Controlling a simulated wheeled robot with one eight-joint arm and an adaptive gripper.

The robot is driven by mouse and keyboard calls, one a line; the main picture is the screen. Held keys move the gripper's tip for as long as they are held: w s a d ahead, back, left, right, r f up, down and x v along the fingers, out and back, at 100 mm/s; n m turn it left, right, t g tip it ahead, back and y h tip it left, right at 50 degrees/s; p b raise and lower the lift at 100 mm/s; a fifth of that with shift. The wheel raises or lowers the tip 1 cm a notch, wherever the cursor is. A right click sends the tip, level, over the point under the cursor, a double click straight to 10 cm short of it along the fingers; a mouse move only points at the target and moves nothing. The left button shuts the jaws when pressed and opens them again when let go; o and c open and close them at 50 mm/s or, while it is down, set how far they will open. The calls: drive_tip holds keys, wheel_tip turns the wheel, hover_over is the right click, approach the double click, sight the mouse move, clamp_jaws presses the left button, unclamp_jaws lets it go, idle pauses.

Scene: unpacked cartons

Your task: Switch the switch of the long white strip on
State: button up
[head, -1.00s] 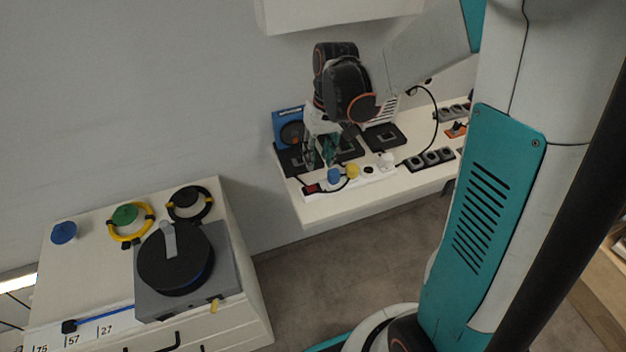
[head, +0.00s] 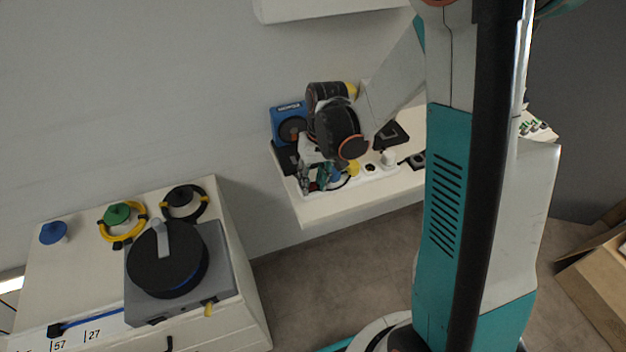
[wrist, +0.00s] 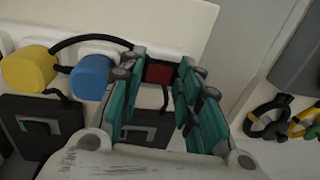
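The long white strip (head: 379,170) lies along the front of the white shelf, with a blue plug (head: 336,174), a yellow plug (head: 353,168) and a white plug (head: 388,158) in it. Its dark red switch (wrist: 159,73) is at the strip's end, and in the wrist view it shows between my fingertips. My gripper (head: 312,184) is over that end, pointing down. In the wrist view its teal fingers (wrist: 165,70) are apart, one on each side of the switch, holding nothing. I cannot tell whether they touch the strip or which way the switch is tipped.
Black boxes (wrist: 150,131) stand behind the strip, close to my fingers. A blue box (head: 287,113) stands at the shelf's back left. A black cable arches beside the blue plug. A white cabinet (head: 75,262) with a grey turntable-like device (head: 214,262) stands at the left, across a floor gap.

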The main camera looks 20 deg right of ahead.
clamp_jaws()
drive_tip(key=shift+a+h, duration=0.3)
drive_tip(key=shift+h, duration=0.3)
drive_tip(key=shift+a+h, duration=0.15)
drive_tip(key=shift+h, duration=0.75)
drive_tip(key=shift+o, duration=0.3)
unclamp_jaws()
drive_tip(key=shift+r, duration=0.1)
wheel_tip(320, 180, up, 12)
drive_tip(key=a, duration=0.1)
drive_tip(key=shift+a, duration=0.3)
